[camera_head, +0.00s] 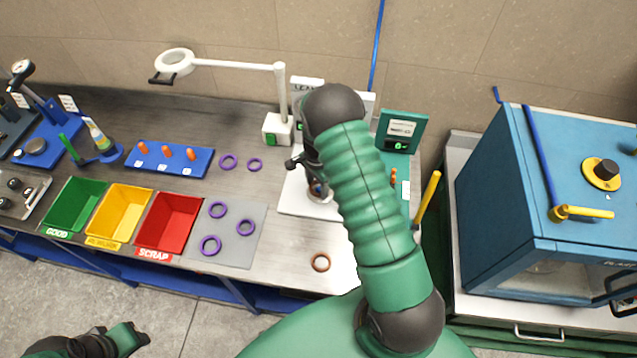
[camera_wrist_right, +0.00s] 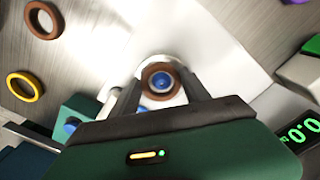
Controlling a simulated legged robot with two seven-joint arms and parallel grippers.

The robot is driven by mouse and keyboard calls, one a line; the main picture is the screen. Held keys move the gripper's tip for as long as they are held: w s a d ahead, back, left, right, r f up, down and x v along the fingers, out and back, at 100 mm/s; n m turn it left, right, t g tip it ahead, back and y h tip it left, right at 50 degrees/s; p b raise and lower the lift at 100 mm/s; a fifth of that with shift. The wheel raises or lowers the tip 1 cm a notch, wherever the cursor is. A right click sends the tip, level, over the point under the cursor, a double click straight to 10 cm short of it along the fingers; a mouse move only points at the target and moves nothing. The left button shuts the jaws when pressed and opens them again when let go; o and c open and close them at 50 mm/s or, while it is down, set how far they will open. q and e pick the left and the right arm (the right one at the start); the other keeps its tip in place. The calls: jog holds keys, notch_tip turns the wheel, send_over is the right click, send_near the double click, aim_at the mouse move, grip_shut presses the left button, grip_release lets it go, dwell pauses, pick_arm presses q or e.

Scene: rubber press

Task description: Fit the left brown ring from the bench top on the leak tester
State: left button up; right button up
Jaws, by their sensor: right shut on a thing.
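The leak tester, a white plate (camera_head: 292,197) with an upright back panel, stands at the right end of the bench, largely hidden behind my right arm. My right gripper (camera_wrist_right: 161,86) is over it, its two fingers shut on a brown ring (camera_wrist_right: 148,88). In the wrist view the ring shows around a blue round centre (camera_wrist_right: 161,83) of the tester; I cannot tell how low it sits. Another brown ring (camera_head: 320,262) lies flat on the bench front and also shows in the wrist view (camera_wrist_right: 33,29). My left gripper (camera_head: 126,339) is low at the left, its jaws unclear.
Purple rings (camera_head: 210,246) lie on a grey mat (camera_head: 244,246) and behind it. Green, yellow and red bins (camera_head: 172,222) stand to the left. A magnifier lamp (camera_head: 236,64) reaches over the back. A yellow ring (camera_wrist_right: 25,87) lies near the tester. A blue oven (camera_head: 545,180) stands at right.

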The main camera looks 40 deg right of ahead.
pick_arm(q)
jog(key=shift+d+r, duration=0.1)
jog(key=shift+d, duration=0.4)
pick_arm(e)
jog(key=shift+d+f, duration=0.15)
jog(key=shift+d, duration=0.15)
jog(key=shift+a+f, duration=0.1)
jog(key=shift+f, duration=0.05)
pick_arm(q)
jog(key=shift+a+f, duration=0.25)
jog(key=shift+a, duration=0.05)
pick_arm(e)
jog(key=shift+a, duration=0.1)
jog(key=o, duration=1.1)
pick_arm(q)
jog(key=shift+d, duration=0.15)
pick_arm(e)
jog(key=o, duration=0.3)
